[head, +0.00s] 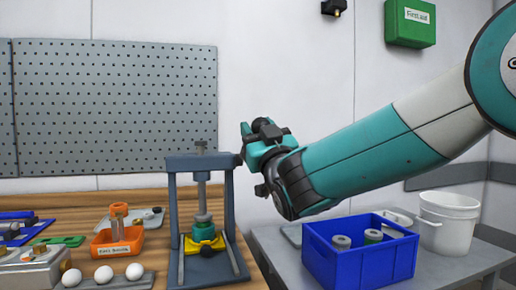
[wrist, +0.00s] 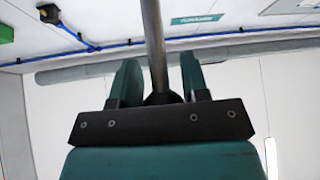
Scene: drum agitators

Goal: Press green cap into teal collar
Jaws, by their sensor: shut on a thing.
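A grey-blue press frame (head: 174,215) stands on the wooden bench, with a metal ram (head: 201,190) coming down through its top beam. Under the ram, a teal-green stack (head: 203,230) sits upright on a yellow holder (head: 205,245). The ram's end is at the top of this stack; I cannot separate green cap from teal collar or tell how far one sits in the other. My gripper (head: 245,142) is beside the upper right of the press. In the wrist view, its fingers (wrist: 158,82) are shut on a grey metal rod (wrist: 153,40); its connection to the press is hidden.
A blue crate (head: 345,266) with grey-topped teal parts and a white bucket (head: 448,225) stand on the grey table at right. On the bench left of the press are an orange holder (head: 112,248), white balls (head: 103,275) on a tray, and a metal box (head: 35,270).

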